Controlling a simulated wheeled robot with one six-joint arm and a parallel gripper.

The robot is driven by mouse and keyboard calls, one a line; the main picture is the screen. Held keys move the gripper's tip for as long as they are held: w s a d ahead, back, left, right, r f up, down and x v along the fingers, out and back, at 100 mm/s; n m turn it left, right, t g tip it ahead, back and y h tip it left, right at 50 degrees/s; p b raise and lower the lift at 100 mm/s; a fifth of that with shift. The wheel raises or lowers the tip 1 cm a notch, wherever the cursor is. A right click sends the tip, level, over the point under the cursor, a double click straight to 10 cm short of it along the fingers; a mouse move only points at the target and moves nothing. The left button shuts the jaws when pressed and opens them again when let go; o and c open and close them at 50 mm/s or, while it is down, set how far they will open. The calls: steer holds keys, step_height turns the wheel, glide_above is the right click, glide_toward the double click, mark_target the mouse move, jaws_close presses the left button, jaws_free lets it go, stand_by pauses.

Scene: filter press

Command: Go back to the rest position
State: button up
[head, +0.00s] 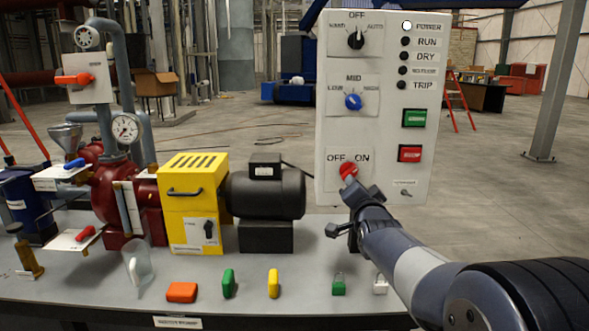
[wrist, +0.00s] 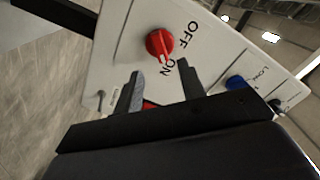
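My gripper (head: 354,211) is in front of the lower part of the white control panel (head: 332,120), just below the red OFF/ON knob (head: 348,171). In the wrist view my gripper (wrist: 161,84) is open, with two dark fingers apart and nothing between them. The red knob (wrist: 159,43) stands beyond the fingertips, with a visible gap. Its white mark points toward the ON label in the wrist view. The blue LOW/MID/HIGH knob (head: 353,102) and the black HAND/OFF/AUTO knob (head: 356,40) are above. The POWER lamp (head: 407,26) is white; the lamps below it are dark.
A grey bench (head: 210,296) carries a red pump (head: 110,188), a yellow guard (head: 187,205) and a black motor (head: 265,195). Several small coloured parts, such as an orange block (head: 182,292), lie along its front. A green button (head: 414,118) and red button (head: 409,153) are on the panel.

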mark_target(351, 174)
steer(key=shift+n, duration=0.7)
steer(key=w+p, duration=0.1)
steer(key=w, duration=0.7)
steer(key=shift+w+r, duration=0.15)
steer(key=n+p, duration=0.4)
steer(key=shift+n, duration=0.4)
steer(key=shift+n+p, duration=1.1)
steer(key=shift+n, duration=0.4)
steer(key=shift+f, duration=0.2)
